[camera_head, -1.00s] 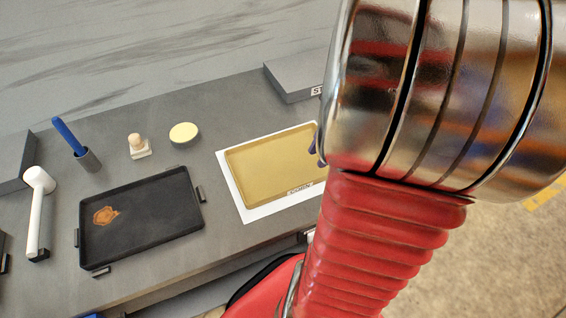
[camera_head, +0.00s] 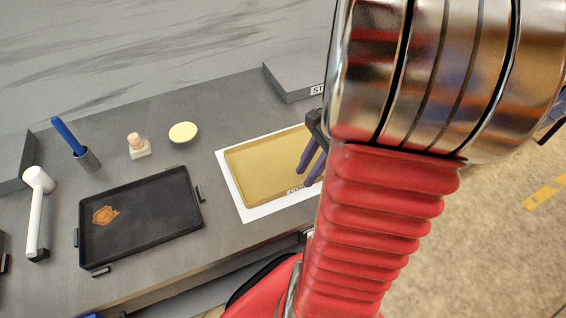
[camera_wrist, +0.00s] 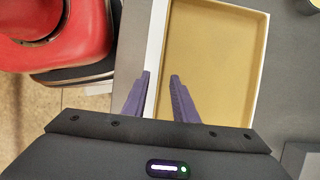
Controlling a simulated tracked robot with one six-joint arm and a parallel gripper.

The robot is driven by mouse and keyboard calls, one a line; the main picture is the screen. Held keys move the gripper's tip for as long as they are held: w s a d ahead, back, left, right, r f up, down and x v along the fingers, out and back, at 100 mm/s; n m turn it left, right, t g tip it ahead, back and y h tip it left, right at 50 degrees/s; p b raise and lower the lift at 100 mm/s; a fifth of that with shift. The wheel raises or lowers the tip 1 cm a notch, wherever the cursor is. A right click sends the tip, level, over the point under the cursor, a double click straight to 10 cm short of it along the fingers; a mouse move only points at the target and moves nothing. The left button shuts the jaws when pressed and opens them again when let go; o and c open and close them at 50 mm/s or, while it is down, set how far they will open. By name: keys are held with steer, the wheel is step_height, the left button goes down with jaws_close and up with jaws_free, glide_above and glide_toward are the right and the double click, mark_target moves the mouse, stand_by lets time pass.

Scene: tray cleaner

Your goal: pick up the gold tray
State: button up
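The gold tray (camera_head: 262,168) is a shallow rectangle lying flat on a white mat (camera_head: 262,211) on the grey counter. In the wrist view the gold tray (camera_wrist: 215,60) fills the upper middle, with its pale left wall running between my fingertips in the picture. My gripper (camera_head: 304,177) has two purple fingers set apart and empty, over the tray's right part in the head view. In the wrist view my gripper (camera_wrist: 160,75) also shows a gap between its fingers. I cannot tell its exact height above the rim. My arm hides the tray's right end in the head view.
A black tray (camera_head: 150,228) with an orange-brown stain lies left of the gold one. Behind stand a blue-handled brush in a holder (camera_head: 88,160), a wooden-knobbed block (camera_head: 138,147) and a round yellow disc (camera_head: 183,132). A grey block (camera_head: 295,78) sits behind.

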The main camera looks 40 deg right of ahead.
mark_target(302, 180)
steer(key=shift+x, duration=1.8)
steer(key=shift+c, duration=0.6)
jaws_close()
